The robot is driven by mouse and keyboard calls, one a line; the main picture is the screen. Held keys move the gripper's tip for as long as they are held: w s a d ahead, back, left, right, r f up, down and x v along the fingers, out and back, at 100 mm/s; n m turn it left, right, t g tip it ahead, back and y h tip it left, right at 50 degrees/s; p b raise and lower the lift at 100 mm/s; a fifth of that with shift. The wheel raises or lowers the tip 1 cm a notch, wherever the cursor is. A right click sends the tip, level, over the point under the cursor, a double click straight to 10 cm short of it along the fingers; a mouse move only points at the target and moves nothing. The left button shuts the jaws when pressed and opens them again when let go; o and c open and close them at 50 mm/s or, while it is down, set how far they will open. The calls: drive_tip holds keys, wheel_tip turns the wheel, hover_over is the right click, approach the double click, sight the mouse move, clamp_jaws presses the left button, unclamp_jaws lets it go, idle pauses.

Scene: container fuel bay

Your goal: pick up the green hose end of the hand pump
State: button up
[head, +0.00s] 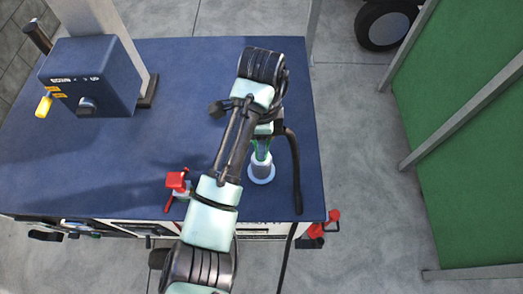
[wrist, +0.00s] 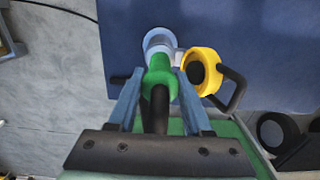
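The green hose end (wrist: 161,72) is in the wrist view, upper middle, with its black hose running back between my fingers. It points at a pale blue-white cylindrical piece (wrist: 160,42) on the blue bench top. In the head view that pale piece (head: 261,172) stands near the bench's right side, and a little green (head: 259,150) shows above it. My gripper (wrist: 158,76) has one finger on each side of the green end; a narrow gap shows on the left, and the right finger is very close.
In the wrist view a yellow ring (wrist: 201,71) with a black handle sits close right of the fingers. A blue control box (head: 92,75) stands at the bench's back left. A red clamp-like part (head: 177,182) sits near the front edge. The bench's middle left is clear.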

clamp_jaws()
idle(1.0)
